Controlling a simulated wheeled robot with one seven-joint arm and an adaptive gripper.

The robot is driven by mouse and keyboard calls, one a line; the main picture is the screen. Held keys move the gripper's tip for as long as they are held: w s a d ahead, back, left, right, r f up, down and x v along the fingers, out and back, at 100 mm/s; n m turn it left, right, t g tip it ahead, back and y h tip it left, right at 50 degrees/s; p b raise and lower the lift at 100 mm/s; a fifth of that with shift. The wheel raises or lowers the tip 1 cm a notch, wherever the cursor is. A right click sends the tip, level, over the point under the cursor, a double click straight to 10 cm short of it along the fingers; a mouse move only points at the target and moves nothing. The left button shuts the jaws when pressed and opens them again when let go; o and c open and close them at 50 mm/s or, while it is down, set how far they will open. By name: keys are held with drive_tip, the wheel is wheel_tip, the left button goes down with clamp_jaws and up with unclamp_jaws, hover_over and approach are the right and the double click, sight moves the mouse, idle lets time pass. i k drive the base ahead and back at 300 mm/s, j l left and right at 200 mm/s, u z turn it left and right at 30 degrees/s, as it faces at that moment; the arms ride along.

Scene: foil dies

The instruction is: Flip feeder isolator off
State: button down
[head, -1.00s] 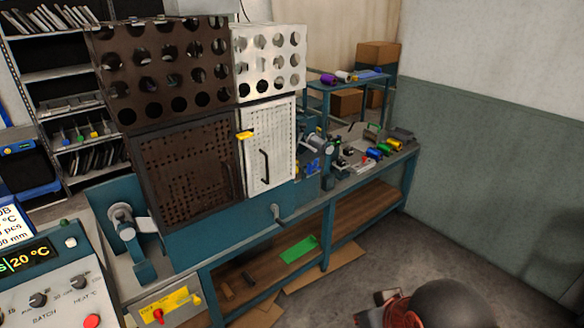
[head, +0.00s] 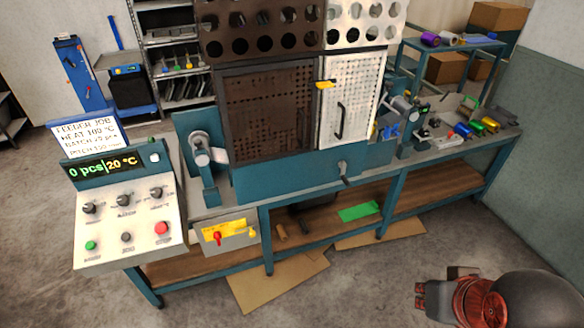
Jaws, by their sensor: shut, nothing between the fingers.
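The feeder isolator, a grey box with a yellow plate (head: 236,226), is mounted low on the front of the teal workbench. Its red handle (head: 217,238) is at the plate's left and looks roughly upright. The lettering on the plate is too small to read. A small yellow piece (head: 252,232) is at the box's right edge. My gripper (head: 418,299) is at the lower right of the head view, shut and empty. It is well to the right of the isolator, apart from it and the bench.
The control panel (head: 128,225) with knobs, buttons and a "0 pcs|20 °C" display stands left of the isolator. A crank handle (head: 344,172) juts from the bench front to its right. Flat cardboard (head: 275,285) lies under the bench. The floor before the bench is otherwise clear.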

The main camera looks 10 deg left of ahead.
sight(217, 235)
drive_tip(key=u, duration=1.4)
